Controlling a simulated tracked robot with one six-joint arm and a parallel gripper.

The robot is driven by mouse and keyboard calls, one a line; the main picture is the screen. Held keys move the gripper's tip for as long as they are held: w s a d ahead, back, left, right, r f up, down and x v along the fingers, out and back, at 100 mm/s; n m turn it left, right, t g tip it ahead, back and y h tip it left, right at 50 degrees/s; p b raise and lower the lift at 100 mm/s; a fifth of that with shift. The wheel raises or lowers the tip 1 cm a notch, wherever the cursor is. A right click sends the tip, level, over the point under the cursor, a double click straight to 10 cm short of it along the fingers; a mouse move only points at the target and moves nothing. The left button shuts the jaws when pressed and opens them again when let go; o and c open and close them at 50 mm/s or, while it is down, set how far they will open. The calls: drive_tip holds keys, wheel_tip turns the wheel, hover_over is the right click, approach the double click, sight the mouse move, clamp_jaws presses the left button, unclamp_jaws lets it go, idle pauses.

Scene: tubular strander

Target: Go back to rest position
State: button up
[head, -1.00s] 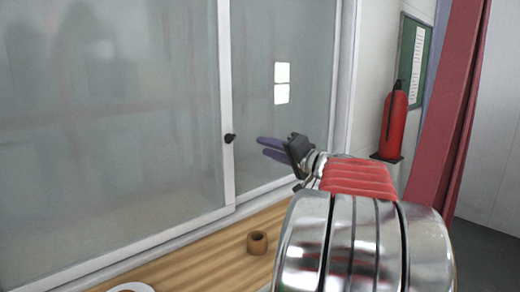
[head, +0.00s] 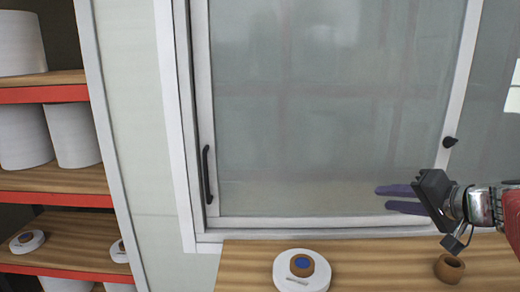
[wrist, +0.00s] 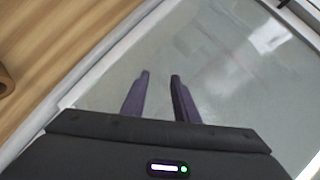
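My gripper (head: 381,199) is at the right of the head view, in front of the sliding glass panel (head: 330,110) and above the wooden counter (head: 365,258). Its two purple fingers point left, with a gap between them. In the wrist view my gripper (wrist: 160,76) shows the fingers apart with nothing between them, and the glass behind.
A brown ring-shaped pot (head: 449,270) stands on the counter below my gripper. A white disc (head: 287,283) with a brown-and-blue centre lies further left. The panel has a black handle (head: 206,175) and a black knob (head: 450,142). Shelves (head: 60,180) hold white rolls at left.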

drive_tip(key=s+a+f+n+g, duration=0.1)
drive_tip(key=s+a+f+g, duration=0.1)
drive_tip(key=a, duration=0.3)
drive_tip(key=s+a+f+n+g, duration=0.1)
drive_tip(key=s+a+f, duration=0.15)
drive_tip(key=a, duration=0.25)
drive_tip(key=s+a+f+n+g+h, duration=0.1)
drive_tip(key=s+a+f+n+g, duration=0.1)
drive_tip(key=s+a+f, duration=0.3)
drive_tip(key=s+a+f+n+g+h, duration=0.1)
drive_tip(key=s+a+f+n, duration=0.3)
drive_tip(key=s, duration=0.5)
wheel_tip(320, 180, down, 2)
drive_tip(key=shift+s+a+f+n+g+h, duration=0.1)
drive_tip(key=shift+s+a+n+g+h, duration=0.25)
drive_tip(key=shift+a+h, duration=0.35)
